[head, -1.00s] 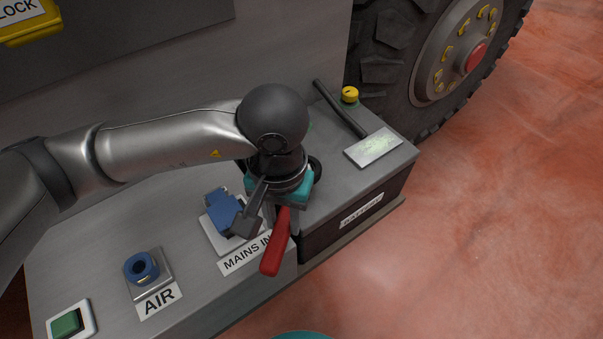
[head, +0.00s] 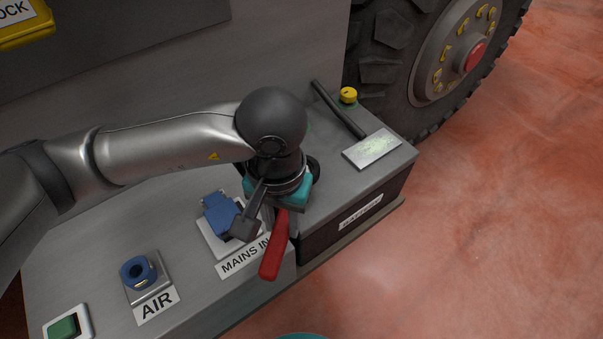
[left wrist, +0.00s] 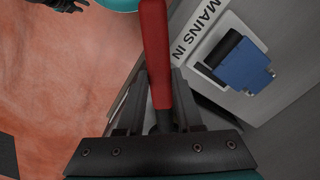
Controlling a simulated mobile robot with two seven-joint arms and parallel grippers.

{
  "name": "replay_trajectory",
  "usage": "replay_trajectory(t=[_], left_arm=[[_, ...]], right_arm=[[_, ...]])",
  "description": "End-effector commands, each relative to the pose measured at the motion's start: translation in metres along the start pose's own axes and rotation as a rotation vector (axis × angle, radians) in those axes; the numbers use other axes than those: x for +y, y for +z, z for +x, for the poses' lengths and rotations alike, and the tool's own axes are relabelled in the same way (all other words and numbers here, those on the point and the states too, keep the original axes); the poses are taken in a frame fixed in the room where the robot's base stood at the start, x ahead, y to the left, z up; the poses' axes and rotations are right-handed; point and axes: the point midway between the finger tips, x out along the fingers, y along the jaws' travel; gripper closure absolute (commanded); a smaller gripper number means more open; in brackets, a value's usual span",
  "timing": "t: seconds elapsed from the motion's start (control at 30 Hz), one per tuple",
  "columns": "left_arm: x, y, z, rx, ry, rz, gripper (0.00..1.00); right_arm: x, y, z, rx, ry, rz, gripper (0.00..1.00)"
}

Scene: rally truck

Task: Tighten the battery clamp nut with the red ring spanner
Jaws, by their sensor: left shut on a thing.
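My left gripper (head: 268,212) is shut on the red ring spanner (head: 274,248), above the right part of the grey step. In the left wrist view, the red handle (left wrist: 155,50) runs up from between the two fingers (left wrist: 155,112). The spanner's ring end is hidden by the gripper. The clamp nut cannot be made out, so I cannot tell whether the ring is around it. The battery label (head: 361,211) shows on the dark front face to the right. A dark shape at the top left of the left wrist view may be my right gripper.
A blue mains inlet (head: 221,214) stands close left of the gripper, with a blue air coupling (head: 138,271) farther left. A black bar (head: 339,108), yellow cap (head: 348,95) and pale plate (head: 372,149) are behind right. A big tyre (head: 385,50) stands beyond; open floor lies right.

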Motion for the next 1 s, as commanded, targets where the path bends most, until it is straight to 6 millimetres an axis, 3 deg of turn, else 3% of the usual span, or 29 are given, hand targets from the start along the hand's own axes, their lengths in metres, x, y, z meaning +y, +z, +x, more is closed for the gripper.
replay_trajectory(t=[0.03, 1.0], left_arm=[[0.001, -0.004, -0.002, 0.013, 0.005, -0.001, 1.0], [-0.023, -0.008, -0.005, 0.024, 0.003, 0.203, 1.0]], right_arm=[[-0.007, 0.006, -0.001, -0.012, -0.009, 0.0, 0.5], [-0.007, 0.008, -0.002, -0.015, -0.01, 0.0, 0.5]])
